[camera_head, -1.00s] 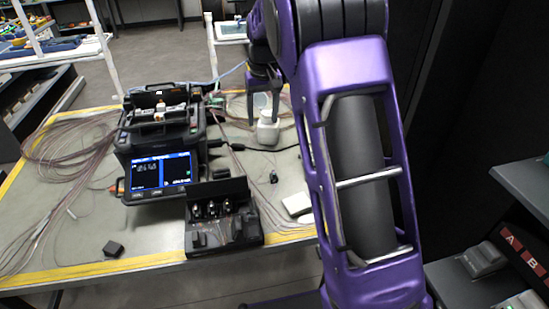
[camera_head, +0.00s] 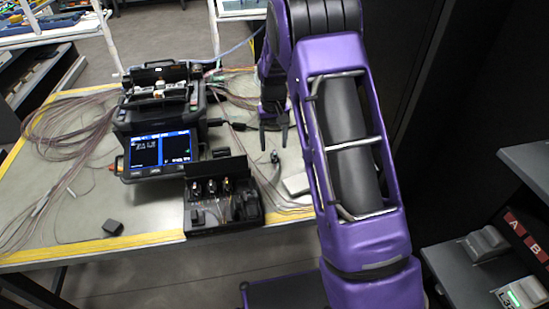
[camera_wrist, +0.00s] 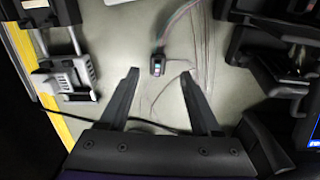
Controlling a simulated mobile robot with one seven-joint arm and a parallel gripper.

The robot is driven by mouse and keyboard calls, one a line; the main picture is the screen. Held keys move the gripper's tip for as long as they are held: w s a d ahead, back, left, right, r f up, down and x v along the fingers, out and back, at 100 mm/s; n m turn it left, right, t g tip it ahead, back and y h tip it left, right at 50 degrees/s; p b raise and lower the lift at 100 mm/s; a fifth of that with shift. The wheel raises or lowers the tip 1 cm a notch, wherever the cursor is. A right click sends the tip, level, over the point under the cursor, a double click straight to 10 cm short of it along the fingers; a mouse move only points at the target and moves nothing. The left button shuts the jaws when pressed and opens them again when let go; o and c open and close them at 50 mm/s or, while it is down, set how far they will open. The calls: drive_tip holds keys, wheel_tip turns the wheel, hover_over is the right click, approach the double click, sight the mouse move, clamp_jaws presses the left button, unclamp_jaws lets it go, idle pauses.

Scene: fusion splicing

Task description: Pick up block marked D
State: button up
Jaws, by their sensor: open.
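My gripper (camera_head: 273,142) is over the right part of the table, fingers pointing down. In the wrist view the jaws (camera_wrist: 162,88) are apart with nothing between them. A small black piece (camera_wrist: 157,64) with a coloured face lies just beyond the fingertips; it seems to be the dark piece (camera_head: 274,157) in the head view. I can read no mark D on anything. On the right shelf, grey-white blocks (camera_head: 486,243) sit by red labels A and B; one block (camera_head: 524,293) shows a green light.
The fusion splicer (camera_head: 158,120) with a lit screen and a black tool case (camera_head: 224,205) stand left of my gripper. A white box (camera_head: 297,184) and a small dark block (camera_head: 113,227) lie on the table (camera_head: 70,220). Loose fibres (camera_head: 65,145) cover its left side.

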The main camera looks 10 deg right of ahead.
sight(275, 153)
wheel_tip(275, 153, down, 5)
drive_tip(key=shift+d+f, duration=0.1)
drive_tip(key=shift+d, duration=0.05)
drive_tip(key=shift+c, duration=0.2)
clamp_jaws()
